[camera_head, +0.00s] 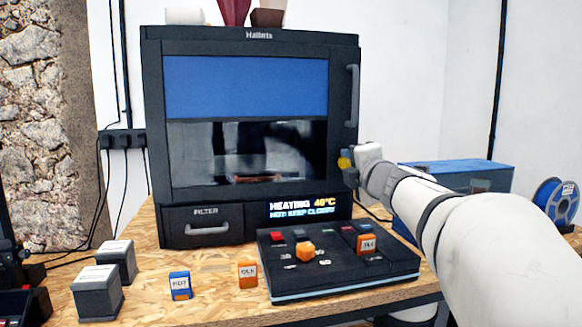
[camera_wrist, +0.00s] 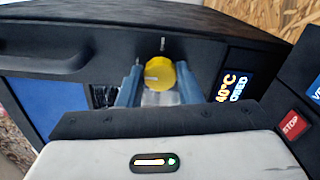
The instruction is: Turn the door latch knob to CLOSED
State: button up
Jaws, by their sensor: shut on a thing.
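The door latch knob is a yellow round knob (camera_head: 345,160) on the right front edge of the black printer (camera_head: 152,120), below the door handle. In the wrist view the yellow knob (camera_wrist: 160,74) sits between the two blue-grey fingers of my gripper (camera_wrist: 158,88). My gripper (camera_head: 350,170) is shut on the knob, reaching in from the right. A pale line shows on the knob's face, but its label and setting are too small to read. The printer door with its blue upper panel (camera_head: 245,87) and dark window looks shut.
The display (camera_head: 304,208) reads HEATING 40°C and HOT: KEEP CLOSED. A black control panel (camera_head: 340,288) with orange blocks stands in front. Blue (camera_head: 180,286) and orange (camera_head: 247,274) blocks and grey boxes (camera_head: 97,292) stand on the bench. A blue spool (camera_head: 556,203) is at right.

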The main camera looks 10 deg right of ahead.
dwell(0.4)
jog(key=o, duration=1)
jog(key=s+p, duration=0.1)
jog(key=s, duration=0.6)
jog(key=shift+s, duration=0.4)
